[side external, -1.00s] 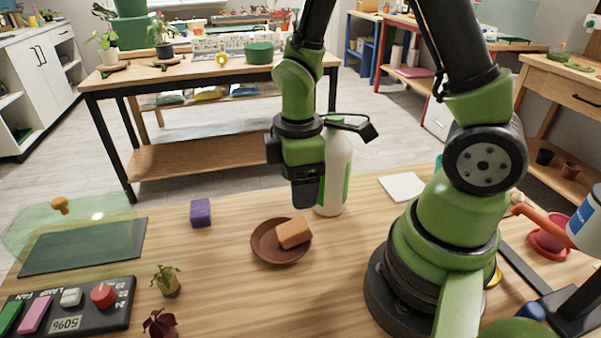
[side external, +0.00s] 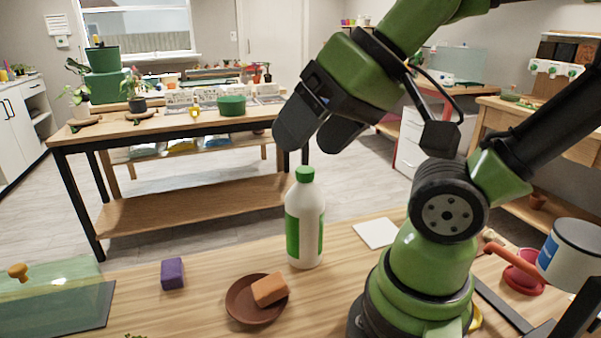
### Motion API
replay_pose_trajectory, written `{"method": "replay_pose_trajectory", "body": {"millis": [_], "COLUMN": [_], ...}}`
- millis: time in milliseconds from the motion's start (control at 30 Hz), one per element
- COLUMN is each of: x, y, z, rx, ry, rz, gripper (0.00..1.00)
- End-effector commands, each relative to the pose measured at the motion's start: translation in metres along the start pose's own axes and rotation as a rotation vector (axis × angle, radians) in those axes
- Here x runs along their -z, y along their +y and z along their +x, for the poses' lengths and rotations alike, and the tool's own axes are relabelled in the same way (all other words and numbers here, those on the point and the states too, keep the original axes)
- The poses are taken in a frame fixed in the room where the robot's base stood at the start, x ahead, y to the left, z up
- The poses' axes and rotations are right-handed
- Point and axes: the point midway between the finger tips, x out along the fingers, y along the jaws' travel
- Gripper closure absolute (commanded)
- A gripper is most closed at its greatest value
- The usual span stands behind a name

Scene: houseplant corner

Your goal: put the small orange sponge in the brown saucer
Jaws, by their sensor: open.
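The small orange sponge (side external: 270,289) lies in the brown saucer (side external: 238,309). It is tilted, with its right end toward the saucer's right rim. The saucer rests on the wooden table. My gripper (side external: 312,142) is open and empty, raised well above the table and above the white and green bottle, up and to the right of the sponge. Its two dark fingers are apart and touch nothing.
A white bottle with a green cap (side external: 305,220) stands just behind and right of the saucer. A purple sponge (side external: 173,273) lies to the left. A white tile (side external: 376,233) lies at the right. A green transparent sheet and a dark mat (side external: 60,310) are at far left.

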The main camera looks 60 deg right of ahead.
Motion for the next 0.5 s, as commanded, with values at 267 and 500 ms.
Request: {"method": "replay_pose_trajectory", "body": {"millis": [267,500], "x": [0.000,0.005], "y": [0.000,0.002], "z": [0.000,0.010], "rx": [0.000,-0.027], "ry": [0.000,-0.035], "rz": [-0.001,-0.059], "gripper": [0.28,0.28]}}
